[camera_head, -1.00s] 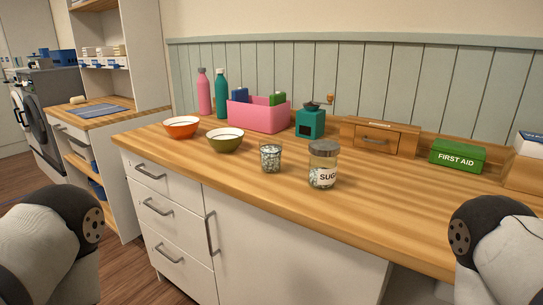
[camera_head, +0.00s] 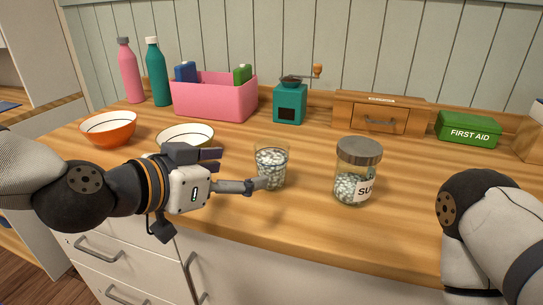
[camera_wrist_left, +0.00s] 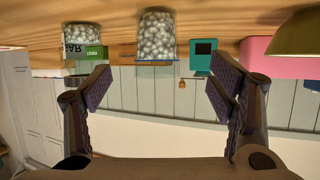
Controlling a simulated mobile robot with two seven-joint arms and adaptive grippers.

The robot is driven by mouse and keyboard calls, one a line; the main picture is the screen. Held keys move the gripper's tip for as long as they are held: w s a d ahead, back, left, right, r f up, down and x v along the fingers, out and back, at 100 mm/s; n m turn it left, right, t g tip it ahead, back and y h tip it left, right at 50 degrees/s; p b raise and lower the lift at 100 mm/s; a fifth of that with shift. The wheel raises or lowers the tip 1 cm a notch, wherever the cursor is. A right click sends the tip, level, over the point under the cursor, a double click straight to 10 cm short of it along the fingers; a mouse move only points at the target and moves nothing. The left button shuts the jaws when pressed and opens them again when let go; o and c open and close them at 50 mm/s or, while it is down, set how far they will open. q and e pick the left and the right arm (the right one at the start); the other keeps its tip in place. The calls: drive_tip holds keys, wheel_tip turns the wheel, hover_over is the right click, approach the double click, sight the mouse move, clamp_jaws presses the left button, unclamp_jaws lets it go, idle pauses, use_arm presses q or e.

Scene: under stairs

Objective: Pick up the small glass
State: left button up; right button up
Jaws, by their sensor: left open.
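The small glass (camera_head: 271,168) is clear, holds pale pebble-like pieces and stands upright on the wooden counter (camera_head: 300,232). My left gripper (camera_head: 242,168) is open, level with the glass and just to its left in the head view. One finger reaches in front of the glass's lower left side; I cannot tell whether it touches. In the left wrist view, which is upside down, the glass (camera_wrist_left: 157,36) appears ahead between the two spread fingers (camera_wrist_left: 160,84), beyond their tips. My right gripper is out of view; only part of my right arm shows.
The sugar jar (camera_head: 357,172) stands right of the glass. An orange bowl (camera_head: 108,130), pink bin (camera_head: 215,100), teal grinder (camera_head: 289,104) and wooden drawer box (camera_head: 378,114) stand farther back or left.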

sight(263, 173)
use_arm(q)
drive_tip(key=x, duration=0.3)
drive_tip(key=b+x, duration=0.1)
drive_tip(key=x, duration=0.1)
drive_tip(key=shift+s+d+f, duration=0.2)
drive_tip(key=shift+s+f, duration=0.2)
drive_tip(key=b+x, duration=0.1)
drive_tip(key=x, duration=0.5)
drive_tip(key=shift+w+a+r, duration=0.1)
drive_tip(key=shift+w, duration=0.05)
drive_tip(key=shift+r, duration=0.1)
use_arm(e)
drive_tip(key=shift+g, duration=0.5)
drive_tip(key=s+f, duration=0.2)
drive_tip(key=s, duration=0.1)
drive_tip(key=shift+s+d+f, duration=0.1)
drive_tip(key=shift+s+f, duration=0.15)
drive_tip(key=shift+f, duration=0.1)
use_arm(q)
drive_tip(key=c, duration=1.6)
